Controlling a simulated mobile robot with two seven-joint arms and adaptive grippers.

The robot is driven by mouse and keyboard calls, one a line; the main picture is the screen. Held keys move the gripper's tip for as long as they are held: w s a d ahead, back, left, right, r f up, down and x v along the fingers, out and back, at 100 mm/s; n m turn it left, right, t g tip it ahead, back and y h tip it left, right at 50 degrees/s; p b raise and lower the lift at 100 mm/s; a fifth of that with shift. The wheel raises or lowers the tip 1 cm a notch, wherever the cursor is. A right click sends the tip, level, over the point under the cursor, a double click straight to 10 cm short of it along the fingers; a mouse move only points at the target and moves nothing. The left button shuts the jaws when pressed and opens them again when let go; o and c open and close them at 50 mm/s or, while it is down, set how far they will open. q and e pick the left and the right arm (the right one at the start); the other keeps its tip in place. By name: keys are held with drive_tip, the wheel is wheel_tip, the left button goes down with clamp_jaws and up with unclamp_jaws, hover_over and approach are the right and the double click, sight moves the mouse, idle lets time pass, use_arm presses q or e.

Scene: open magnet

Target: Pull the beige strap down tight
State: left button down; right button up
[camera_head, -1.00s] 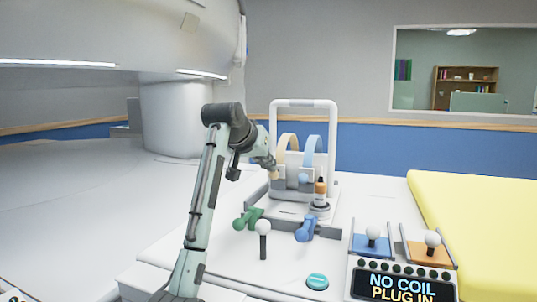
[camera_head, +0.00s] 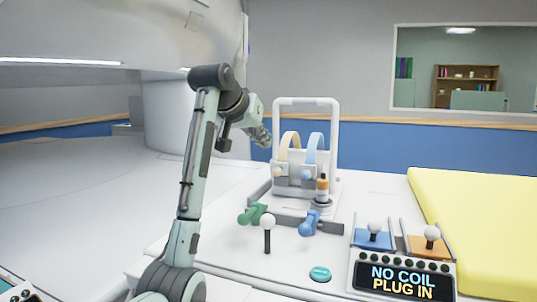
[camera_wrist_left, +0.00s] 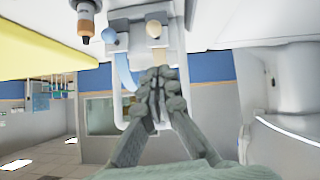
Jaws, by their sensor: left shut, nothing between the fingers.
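The beige strap (camera_head: 289,145) arches up at the left of the white frame (camera_head: 335,130), beside the blue strap (camera_head: 314,146). A beige knob (camera_head: 279,171) sits at the strap's lower front end. My left gripper (camera_head: 267,141) is just left of the frame at about the height of the strap's arch, apart from the strap in the head view. In the left wrist view the gripper (camera_wrist_left: 158,92) is shut and empty, with its fingertips below the beige knob (camera_wrist_left: 153,30) in the picture. The gripper partly hides the beige strap there. My right gripper is not in view.
Green (camera_head: 254,213) and blue (camera_head: 310,222) clamps and a white-knobbed lever (camera_head: 267,223) are in front. A panel (camera_head: 403,279) reads "NO COIL PLUG IN". A yellow pad (camera_head: 480,215) lies at the right.

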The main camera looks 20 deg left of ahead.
use_arm(q)
drive_tip(key=v, duration=0.5)
drive_tip(key=shift+s+r, duration=0.2)
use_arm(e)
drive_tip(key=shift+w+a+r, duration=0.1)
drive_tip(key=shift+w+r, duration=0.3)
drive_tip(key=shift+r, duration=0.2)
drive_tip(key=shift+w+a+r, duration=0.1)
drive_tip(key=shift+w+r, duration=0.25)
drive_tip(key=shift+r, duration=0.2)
use_arm(q)
drive_tip(key=shift+f, duration=0.1)
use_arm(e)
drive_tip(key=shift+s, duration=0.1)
